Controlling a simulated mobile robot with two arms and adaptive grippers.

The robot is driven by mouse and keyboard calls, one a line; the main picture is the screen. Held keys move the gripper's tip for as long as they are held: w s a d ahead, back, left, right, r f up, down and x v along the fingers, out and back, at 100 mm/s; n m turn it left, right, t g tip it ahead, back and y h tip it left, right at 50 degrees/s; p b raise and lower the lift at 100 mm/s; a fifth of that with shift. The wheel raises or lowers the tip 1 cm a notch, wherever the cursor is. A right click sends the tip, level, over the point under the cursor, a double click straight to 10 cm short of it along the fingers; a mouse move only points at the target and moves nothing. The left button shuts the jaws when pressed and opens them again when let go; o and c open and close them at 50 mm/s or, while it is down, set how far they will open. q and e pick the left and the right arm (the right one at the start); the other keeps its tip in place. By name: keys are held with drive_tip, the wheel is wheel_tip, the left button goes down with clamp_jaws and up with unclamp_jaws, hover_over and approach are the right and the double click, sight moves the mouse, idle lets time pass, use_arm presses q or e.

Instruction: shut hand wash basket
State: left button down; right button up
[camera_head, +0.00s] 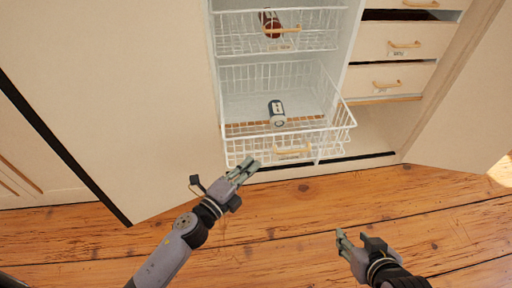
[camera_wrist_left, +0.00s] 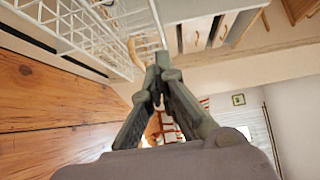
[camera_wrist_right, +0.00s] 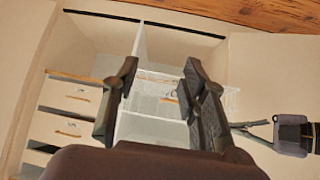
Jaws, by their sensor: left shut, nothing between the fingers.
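A white wire basket (camera_head: 335,128) at the bottom of the open cabinet is pulled out, with a wooden handle (camera_head: 292,152) on its front. A can with a dark label (camera_head: 277,113) is in it. My left gripper (camera_head: 250,166) is shut and empty at the basket's front left corner; I cannot tell whether it touches. The basket also shows at upper left in the left wrist view (camera_wrist_left: 62,25). My right gripper (camera_head: 343,240) is open and empty, apart from the basket, low over the floor. The right wrist view shows its two spread fingers (camera_wrist_right: 158,75).
An upper wire basket (camera_head: 318,40) with a wooden handle holds a reddish-brown bottle (camera_head: 268,22). Drawers (camera_head: 390,78) with wooden handles are on the right. Open cabinet doors stand left (camera_head: 120,100) and right (camera_head: 465,110). The wooden floor (camera_head: 270,250) in front is clear.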

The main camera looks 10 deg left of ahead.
sight(264, 137)
use_arm(q)
drive_tip(key=shift+w+d, duration=0.15)
drive_tip(key=shift+w, duration=1.7)
drive_tip(key=shift+w+d, duration=0.15)
drive_tip(key=shift+w, duration=1.65)
use_arm(e)
drive_tip(key=shift+w+a+r+t, duration=0.3)
drive_tip(key=shift+w+r+t, duration=0.3)
drive_tip(key=shift+w, duration=0.25)
use_arm(q)
drive_tip(key=shift+w+a+b, duration=0.15)
drive_tip(key=shift+w+b, duration=0.15)
drive_tip(key=shift+w, duration=0.1)
drive_tip(key=w+a+b, duration=0.2)
drive_tip(key=w, duration=0.5)
drive_tip(key=w+a+b, duration=0.2)
drive_tip(key=w+a, duration=0.1)
drive_tip(key=w, duration=0.5)
drive_tip(key=shift+w, duration=0.15)
use_arm(e)
drive_tip(key=w+a+r+t+y, duration=0.2)
drive_tip(key=r+t, duration=0.4)
drive_tip(key=r, duration=0.3)
drive_tip(key=w+a+r+t+y, duration=0.2)
drive_tip(key=r+t, duration=0.3)
drive_tip(key=r, duration=0.4)
drive_tip(key=shift+w+n+t, duration=0.3)
drive_tip(key=shift+w+t, duration=0.1)
drive_tip(key=shift+w, duration=0.3)
